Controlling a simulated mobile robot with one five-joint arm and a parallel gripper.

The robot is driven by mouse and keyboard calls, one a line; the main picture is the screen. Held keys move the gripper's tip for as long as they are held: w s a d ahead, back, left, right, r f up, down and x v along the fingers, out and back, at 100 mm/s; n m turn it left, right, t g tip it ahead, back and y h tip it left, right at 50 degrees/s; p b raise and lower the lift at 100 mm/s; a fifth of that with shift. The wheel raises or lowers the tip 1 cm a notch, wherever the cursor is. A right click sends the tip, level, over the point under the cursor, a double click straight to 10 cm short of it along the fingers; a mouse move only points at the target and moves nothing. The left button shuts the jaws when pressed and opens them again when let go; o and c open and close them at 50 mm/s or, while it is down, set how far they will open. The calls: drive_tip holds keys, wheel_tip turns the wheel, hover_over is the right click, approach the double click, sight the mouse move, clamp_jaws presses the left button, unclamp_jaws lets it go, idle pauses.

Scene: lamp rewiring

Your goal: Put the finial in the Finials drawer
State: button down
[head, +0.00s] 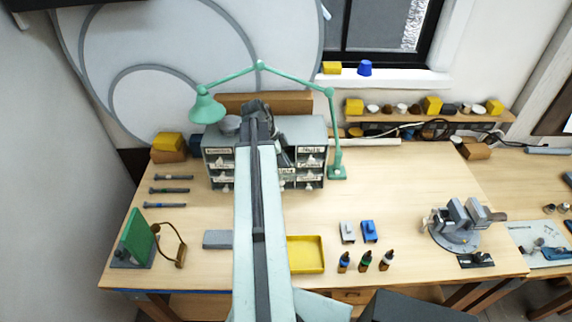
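The small-parts drawer cabinet (310,130) stands at the back of the workbench, grey with white-labelled drawers. The labels are too small to read surely, so I cannot tell which drawer is Finials. My arm reaches across the bench and covers the cabinet's middle columns. My gripper (257,108) is at the far end of the arm, over or just behind the cabinet top. Its fingers are too small and dark to show whether they are open or hold anything. I cannot make out the finial.
A green jointed lamp (330,130) arches over the cabinet, its base at the right. A round grey thing (230,124) sits on the cabinet top. A yellow tray (306,255), small bottles (365,261) and a vise (458,222) stand nearer. The bench right of the cabinet is mostly clear.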

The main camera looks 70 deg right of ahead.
drive_tip(key=c, duration=1.3)
unclamp_jaws()
drive_tip(key=shift+f, duration=0.1)
drive_tip(key=shift+w+r+p, duration=0.1)
drive_tip(key=shift+r+p, duration=0.4)
drive_tip(key=shift+p, duration=0.05)
drive_tip(key=p+v, duration=1)
drive_tip(key=v, duration=0.1)
drive_tip(key=shift+w+a+r, duration=0.1)
drive_tip(key=shift+r, duration=0.05)
